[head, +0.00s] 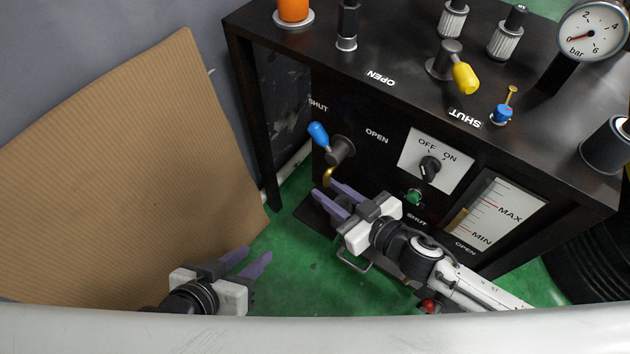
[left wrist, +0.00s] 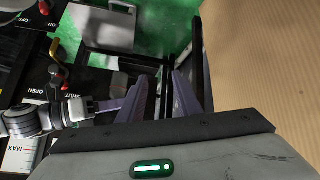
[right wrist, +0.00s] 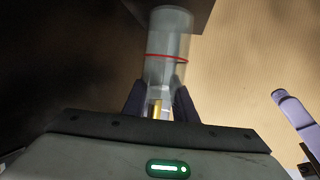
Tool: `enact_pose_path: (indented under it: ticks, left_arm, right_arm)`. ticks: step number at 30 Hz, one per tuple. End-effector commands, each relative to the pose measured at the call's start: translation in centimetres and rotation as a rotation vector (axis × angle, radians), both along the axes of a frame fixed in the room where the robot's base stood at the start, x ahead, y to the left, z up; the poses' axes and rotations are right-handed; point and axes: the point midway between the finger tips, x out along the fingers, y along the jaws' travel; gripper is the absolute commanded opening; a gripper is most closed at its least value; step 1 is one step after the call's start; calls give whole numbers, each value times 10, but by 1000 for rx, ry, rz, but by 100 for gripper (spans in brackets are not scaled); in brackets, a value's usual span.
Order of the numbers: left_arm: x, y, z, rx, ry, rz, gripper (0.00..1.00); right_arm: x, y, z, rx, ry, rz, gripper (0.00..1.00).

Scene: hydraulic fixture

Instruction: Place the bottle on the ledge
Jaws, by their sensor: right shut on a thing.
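My right gripper (head: 338,194) is shut on a clear bottle with a red ring (right wrist: 166,62); in the right wrist view the bottle stands between the dark fingers. In the head view the fingers and wrist mostly hide it. The ledge (head: 312,214) is a dark plate low on the black fixture, just beneath the right gripper. A dark edge also shows beyond the bottle's far end in the right wrist view; whether they touch I cannot tell. My left gripper (head: 254,256) is open and empty, left of the fixture; its parted fingers also show in the left wrist view (left wrist: 158,88).
A blue-handled valve (head: 318,134) with a brass spout (head: 328,176) is close to the right gripper. The black fixture (head: 300,40) carries knobs and a gauge (head: 592,30). A cardboard sheet (head: 120,180) leans at left. Green floor (head: 290,270) lies between the grippers.

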Motion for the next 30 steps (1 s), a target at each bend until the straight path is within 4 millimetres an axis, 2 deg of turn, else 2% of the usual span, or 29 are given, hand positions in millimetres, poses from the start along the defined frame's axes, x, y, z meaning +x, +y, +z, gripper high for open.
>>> enact_pose_path:
  ticks: [7, 12, 15, 28, 29, 30]
  left_arm:
    - [-1, -1, -4, 1, 11, -7, 31]
    - [-3, -3, -10, 2, 28, -17, 31]
    - [5, -9, -12, 9, 32, -51, 31]
    - [3, -11, -14, 10, 52, -63, 31]
    - [3, -11, -12, 10, 52, -64, 31]
    - [3, -11, -12, 9, 51, -63, 31]
  right_arm:
    - [19, 16, 0, 0, -1, 0, 3]
    - [42, 35, 0, 0, -4, 2, 3]
    - [41, 34, -17, -1, 3, 0, 3]
    - [40, 34, -20, -1, 2, 0, 3]
    - [40, 34, -19, -1, 2, 0, 30]
    - [40, 34, -19, -1, 2, 0, 33]
